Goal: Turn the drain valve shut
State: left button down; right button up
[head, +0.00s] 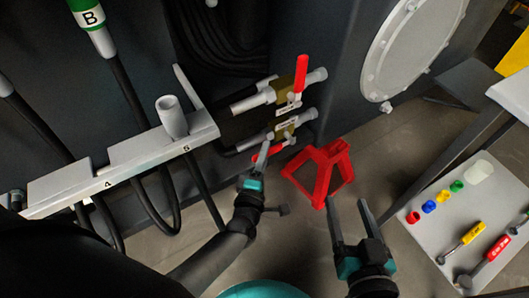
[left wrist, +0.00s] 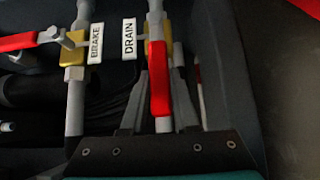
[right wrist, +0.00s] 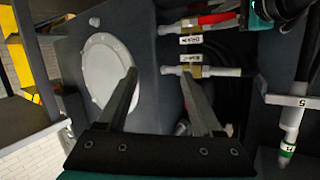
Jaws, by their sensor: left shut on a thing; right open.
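The drain valve (head: 287,127) is the lower of two brass-bodied valves on grey pipes in the head view. Its red handle (left wrist: 159,80) lies along its pipe in the left wrist view, beside a DRAIN label (left wrist: 129,38). My left gripper (head: 263,153) is shut on this handle, with a finger on either side of it. The handle's red also shows beside the fingers in the head view (head: 268,151). My right gripper (head: 348,203) is open and empty, low and to the right of the valves.
The brake valve (head: 287,92) is just above, its red handle (head: 301,74) standing across its pipe. A red stand (head: 322,172) is on the floor between the grippers. A bracket (head: 130,160) with hoses is at left. A tray (head: 425,232) with tools and coloured caps is at right.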

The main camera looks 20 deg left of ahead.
pick_arm(q)
jog(key=shift+f, duration=0.15)
dwell(0.4)
jog(key=shift+f+n+t+b, duration=0.3)
jog(key=shift+b, duration=0.15)
jog(key=shift+f+n, duration=0.3)
jog(key=shift+f, duration=0.05)
jog(key=shift+d+f+n+t+y, duration=0.1)
jog(key=shift+f+n+t+y, duration=0.2)
jog(key=shift+t, duration=0.2)
jog(key=shift+w+f+n+t, duration=0.2)
jog(key=shift+f+n+t, duration=0.3)
jog(key=shift+n, duration=0.1)
pick_arm(e)
jog(key=shift+s+a+r+m+t+y, duration=0.15)
jog(key=shift+s+a+r+t+y, duration=0.1)
jog(key=shift+r+t, duration=0.25)
jog(key=shift+s+a+r+m+t+y, duration=0.15)
jog(key=shift+s+a+r+t, duration=0.1)
jog(key=shift+t, duration=0.35)
pick_arm(q)
jog(key=c, duration=0.7)
grip_release()
jog(key=shift+d, duration=0.1)
jog(key=shift+o, duration=0.2)
